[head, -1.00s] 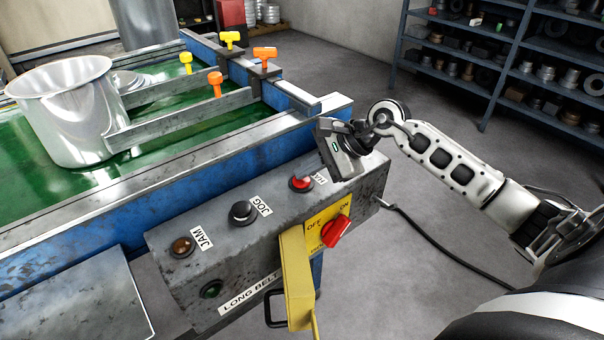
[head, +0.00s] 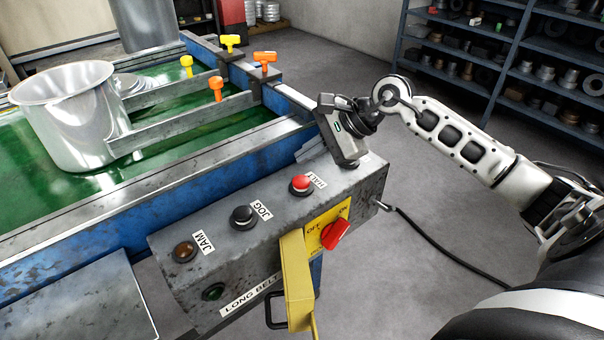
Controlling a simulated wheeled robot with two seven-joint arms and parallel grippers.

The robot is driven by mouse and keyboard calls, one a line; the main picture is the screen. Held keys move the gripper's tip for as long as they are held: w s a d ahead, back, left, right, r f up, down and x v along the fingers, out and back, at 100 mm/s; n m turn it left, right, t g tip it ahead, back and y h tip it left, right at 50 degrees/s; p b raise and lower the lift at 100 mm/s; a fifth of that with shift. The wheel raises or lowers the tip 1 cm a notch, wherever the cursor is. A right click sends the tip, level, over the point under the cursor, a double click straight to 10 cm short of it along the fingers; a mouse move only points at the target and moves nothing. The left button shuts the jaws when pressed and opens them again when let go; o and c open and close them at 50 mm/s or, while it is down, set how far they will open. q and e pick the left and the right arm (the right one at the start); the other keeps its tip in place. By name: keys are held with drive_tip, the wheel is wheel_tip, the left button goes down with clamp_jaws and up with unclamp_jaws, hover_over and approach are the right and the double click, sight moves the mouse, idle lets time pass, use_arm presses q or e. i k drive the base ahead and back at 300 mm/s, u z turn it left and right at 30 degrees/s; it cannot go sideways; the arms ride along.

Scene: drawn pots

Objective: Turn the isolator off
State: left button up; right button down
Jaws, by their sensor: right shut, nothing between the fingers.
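The isolator is a red rotary knob (head: 336,234) on a yellow plate (head: 313,243) marked OFF and ON, on the front of a grey control box (head: 225,265). Its handle slants up to the right, with its upper end near the ON label. A yellow flap (head: 297,281) hangs beside the plate on the left. My right gripper (head: 349,160) is shut and empty, above the right end of the box, behind the knob and apart from it. My left gripper is out of view.
The box top carries a red button (head: 301,184), a black JOG knob (head: 242,216) and an amber JAM lamp (head: 184,250). A black cable (head: 440,248) runs across clear floor. A metal pot (head: 72,120) stands on the green belt.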

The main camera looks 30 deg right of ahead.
sight(331, 235)
drive_tip(key=k, duration=1)
